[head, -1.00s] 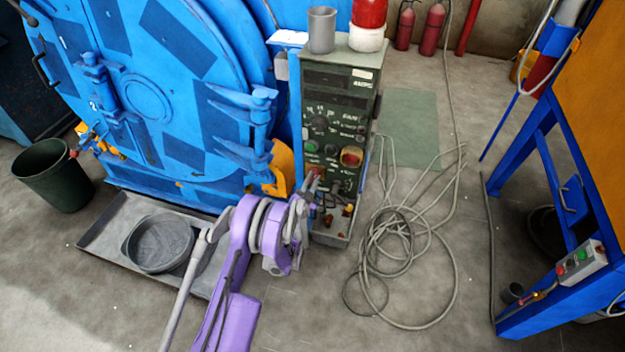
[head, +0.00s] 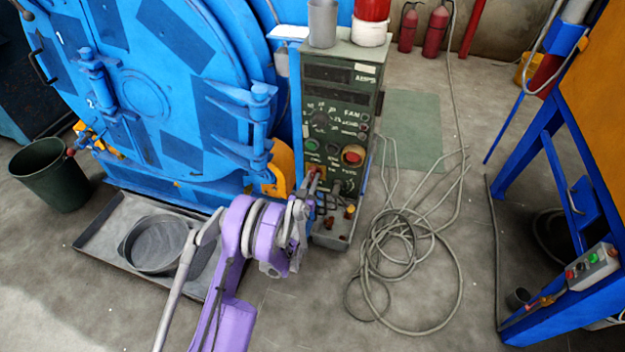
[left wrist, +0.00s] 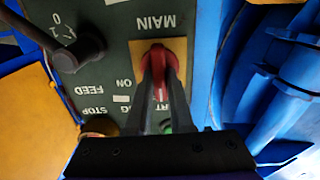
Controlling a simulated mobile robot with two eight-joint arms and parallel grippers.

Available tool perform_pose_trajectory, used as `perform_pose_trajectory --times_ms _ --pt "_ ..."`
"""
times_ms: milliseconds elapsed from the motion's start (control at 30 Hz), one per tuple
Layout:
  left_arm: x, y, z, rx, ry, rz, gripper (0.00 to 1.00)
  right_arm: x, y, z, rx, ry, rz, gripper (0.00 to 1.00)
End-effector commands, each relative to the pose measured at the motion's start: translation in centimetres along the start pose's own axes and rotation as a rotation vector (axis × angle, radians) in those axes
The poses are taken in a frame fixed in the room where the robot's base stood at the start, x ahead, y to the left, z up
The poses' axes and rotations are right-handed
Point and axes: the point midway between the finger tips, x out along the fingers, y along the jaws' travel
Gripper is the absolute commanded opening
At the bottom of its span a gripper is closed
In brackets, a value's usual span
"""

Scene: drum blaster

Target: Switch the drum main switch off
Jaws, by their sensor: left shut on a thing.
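The main switch (left wrist: 160,60) is a red rotary knob on a yellow plate (left wrist: 181,48), next to the upside-down word MAIN in the left wrist view. My left gripper (left wrist: 161,75) is shut on the red knob, with its two dark fingers on either side of it. In the head view, my left gripper (head: 312,183) reaches the lower front of the dark green control panel (head: 341,104). There the gripper and wrist largely hide the switch. My right gripper is not in view.
A black lever switch (left wrist: 80,53) lies beside the main switch. The blue drum machine (head: 150,90) stands left of the panel. A tray with a round pan (head: 157,244) lies below it. Coiled cable (head: 405,250) covers the floor to the right. A blue frame (head: 560,190) stands further right.

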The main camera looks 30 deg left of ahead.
Motion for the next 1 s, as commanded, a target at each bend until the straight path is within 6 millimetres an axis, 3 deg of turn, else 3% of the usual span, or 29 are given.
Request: perform_pose_trajectory --times_ms 67,100,267,667,1000 --pt "0.0 0.0 0.0 -0.002 0.000 0.000 0.00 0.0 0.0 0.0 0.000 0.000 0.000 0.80" --pt "0.0 0.0 0.0 -0.001 0.000 0.000 0.24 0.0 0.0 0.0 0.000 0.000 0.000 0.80" --pt "0.0 0.0 0.0 0.000 0.000 0.000 0.50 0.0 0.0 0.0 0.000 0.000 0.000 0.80" --pt "-0.9 0.0 0.0 0.001 0.000 0.000 0.50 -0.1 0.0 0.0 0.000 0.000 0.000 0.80" --pt "-7.8 0.0 0.0 0.001 0.000 0.000 0.50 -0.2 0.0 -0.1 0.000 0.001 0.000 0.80"
